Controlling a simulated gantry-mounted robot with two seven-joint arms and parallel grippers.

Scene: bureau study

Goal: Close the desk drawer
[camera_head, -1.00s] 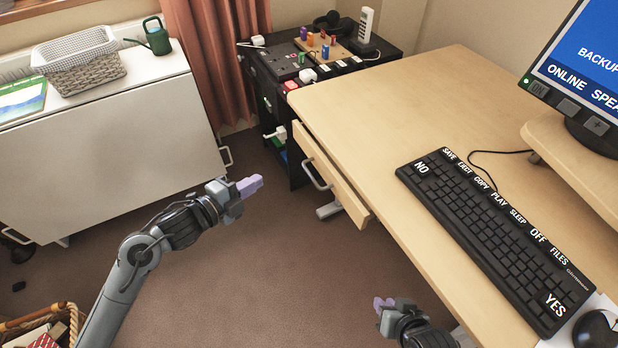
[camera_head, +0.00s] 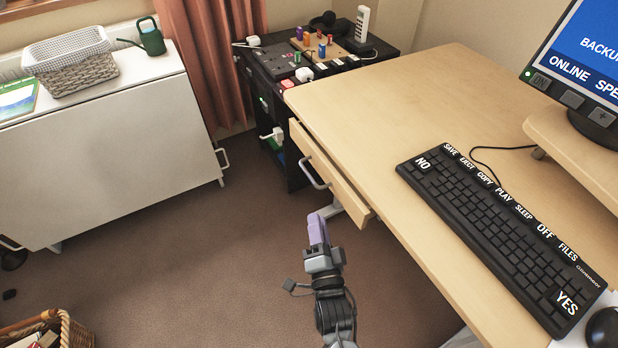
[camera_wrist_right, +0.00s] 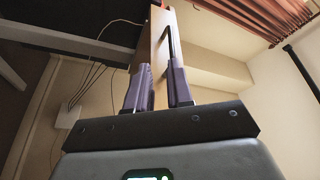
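The desk drawer (camera_head: 345,189) is a light wood front under the left edge of the desk, standing out from it, so it is partly open. Its metal handle (camera_head: 312,173) faces left. My right gripper (camera_head: 318,228) has purple fingers and is in front of the drawer, just below and left of its near end, apparently not touching it. In the right wrist view the fingers (camera_wrist_right: 159,90) are apart with nothing held. The drawer front (camera_wrist_right: 158,40) shows edge-on beyond them, with the dark handle beside it. My left gripper is out of view.
The desk (camera_head: 400,110) carries a black keyboard (camera_head: 500,235) and a monitor (camera_head: 590,70). A black cabinet (camera_head: 270,85) with small items stands behind the drawer. A white side table (camera_head: 110,150) is at left, a wicker basket (camera_head: 72,330) at bottom left. The carpet between is clear.

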